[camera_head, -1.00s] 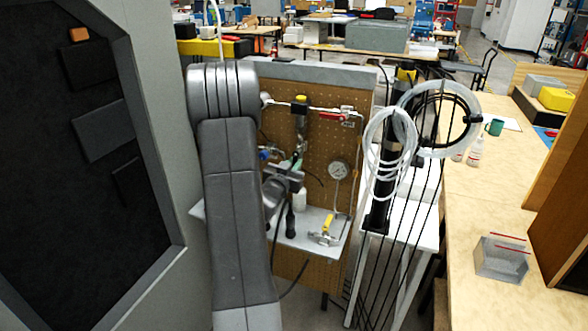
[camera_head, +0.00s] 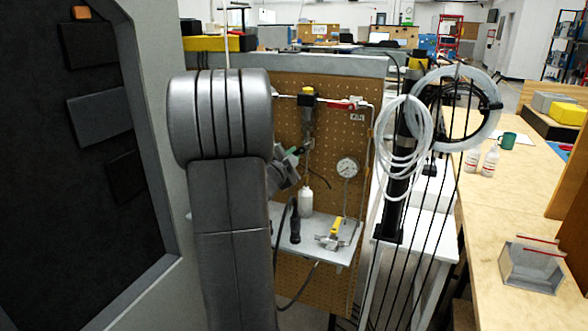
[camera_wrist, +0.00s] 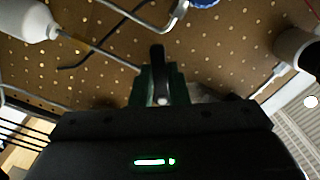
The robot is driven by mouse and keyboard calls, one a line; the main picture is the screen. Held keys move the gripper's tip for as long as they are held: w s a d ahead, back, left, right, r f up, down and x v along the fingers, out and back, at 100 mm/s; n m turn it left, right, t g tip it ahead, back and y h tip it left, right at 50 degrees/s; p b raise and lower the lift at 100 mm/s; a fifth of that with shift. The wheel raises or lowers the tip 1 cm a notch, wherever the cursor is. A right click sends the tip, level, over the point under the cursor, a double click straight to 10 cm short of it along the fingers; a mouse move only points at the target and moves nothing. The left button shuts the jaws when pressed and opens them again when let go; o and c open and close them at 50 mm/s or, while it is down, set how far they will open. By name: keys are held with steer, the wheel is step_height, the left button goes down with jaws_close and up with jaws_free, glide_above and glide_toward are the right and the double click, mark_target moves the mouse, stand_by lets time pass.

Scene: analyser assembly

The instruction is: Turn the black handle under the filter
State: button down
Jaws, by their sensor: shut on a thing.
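The filter (camera_head: 308,122) is a dark upright body with a yellow and black top on the pegboard in the head view. My gripper (camera_head: 291,156) is just below and left of it, partly hidden behind my grey arm. In the wrist view, my gripper's greenish fingers (camera_wrist: 162,84) are closed around a slim black handle (camera_wrist: 158,60), whose end sticks out beyond them. The handle cannot be made out clearly in the head view.
The brown pegboard (camera_head: 345,128) carries pipes and a pressure gauge (camera_head: 347,167). Below are a white bottle (camera_head: 306,201), a yellow-handled valve (camera_head: 335,229) and a grey shelf (camera_head: 345,247). Coiled clear tubing (camera_head: 404,140) hangs at right. A grey cabinet (camera_head: 150,90) stands close at left.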

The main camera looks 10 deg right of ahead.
steer(key=shift+w+a+r+m+b, duration=0.1)
steer(key=shift+r+m+b, duration=0.15)
steer(key=shift+m+b, duration=0.65)
steer(key=shift+a+r+m+b, duration=0.1)
steer(key=shift+r+m+b, duration=0.25)
steer(key=shift+m, duration=1)
steer(key=shift+w+r+m+b, duration=0.15)
steer(key=shift+m+b, duration=0.6)
steer(key=shift+m, duration=0.4)
steer(key=shift+s, duration=0.1)
steer(key=c, duration=1.4)
jaws_free()
steer(key=v, duration=1.3)
steer(key=shift+s+a, duration=0.25)
steer(key=shift+s, duration=0.1)
